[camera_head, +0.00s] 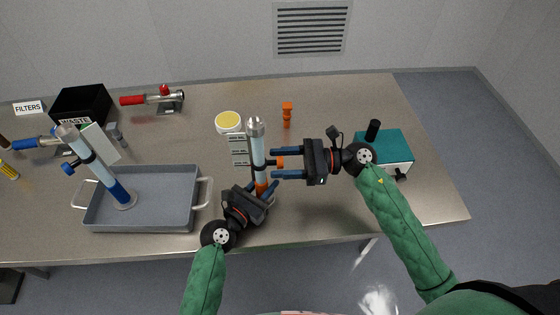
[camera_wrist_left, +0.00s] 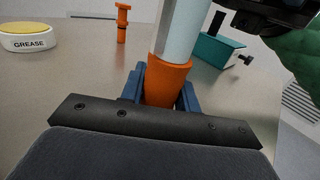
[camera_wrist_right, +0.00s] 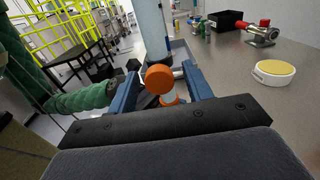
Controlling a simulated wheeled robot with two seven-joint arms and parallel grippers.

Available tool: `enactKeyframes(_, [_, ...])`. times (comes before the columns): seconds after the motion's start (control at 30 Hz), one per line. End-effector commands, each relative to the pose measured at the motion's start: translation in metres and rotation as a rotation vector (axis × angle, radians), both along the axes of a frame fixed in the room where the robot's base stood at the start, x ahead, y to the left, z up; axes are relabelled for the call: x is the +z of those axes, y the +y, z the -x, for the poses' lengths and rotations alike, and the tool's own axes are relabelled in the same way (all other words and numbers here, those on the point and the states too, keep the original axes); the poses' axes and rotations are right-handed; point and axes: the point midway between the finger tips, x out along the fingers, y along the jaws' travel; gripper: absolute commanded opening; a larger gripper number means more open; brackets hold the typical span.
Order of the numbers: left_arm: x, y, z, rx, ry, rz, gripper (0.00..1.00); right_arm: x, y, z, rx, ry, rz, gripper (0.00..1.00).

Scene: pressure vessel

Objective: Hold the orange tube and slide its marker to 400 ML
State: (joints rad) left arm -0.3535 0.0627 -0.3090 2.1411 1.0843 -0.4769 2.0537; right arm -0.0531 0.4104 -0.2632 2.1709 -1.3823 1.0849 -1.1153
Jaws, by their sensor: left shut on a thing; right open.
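The orange tube (camera_head: 257,150) stands upright on the table, with a pale blue clear body, a grey cap and an orange lower part. My left gripper (camera_head: 263,190) is shut on its orange lower part (camera_wrist_left: 166,84), seen between the blue fingers in the left wrist view. An orange marker knob (camera_head: 279,161) sticks out to the right from the tube. My right gripper (camera_head: 274,164) is open, its fingers on either side of the knob. In the right wrist view the knob (camera_wrist_right: 160,79) lies between the fingers; I cannot tell whether they touch it. A scale plate (camera_head: 239,150) stands left of the tube.
A grey tray (camera_head: 160,180) with a blue tube (camera_head: 104,167) stands at left. A grease tub (camera_head: 228,122) and a small orange part (camera_head: 287,114) are behind. A teal box (camera_head: 386,150) is at right, near my right arm.

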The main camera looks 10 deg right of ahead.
Motion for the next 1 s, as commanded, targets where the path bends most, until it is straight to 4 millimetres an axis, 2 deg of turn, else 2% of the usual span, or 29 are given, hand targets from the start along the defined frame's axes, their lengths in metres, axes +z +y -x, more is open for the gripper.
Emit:
enactKeyframes(0.37, [0.000, 0.000, 0.000, 0.000, 0.000, 0.000, 0.02, 0.000, 0.006, 0.000, 0.000, 0.001, -0.001, 0.50])
enactKeyframes(0.63, [0.000, 0.000, 0.000, 0.000, 0.000, 0.000, 0.02, 0.000, 0.006, 0.000, 0.000, 0.001, 0.000, 0.00])
enactKeyframes(0.83, [0.000, 0.000, 0.000, 0.000, 0.000, 0.000, 0.02, 0.006, 0.005, -0.001, 0.000, -0.001, 0.000, 0.00])
enactKeyframes(1.0, [0.000, 0.000, 0.000, 0.000, 0.000, 0.000, 0.02, 0.041, 0.005, -0.001, 0.000, -0.007, 0.001, 0.00])
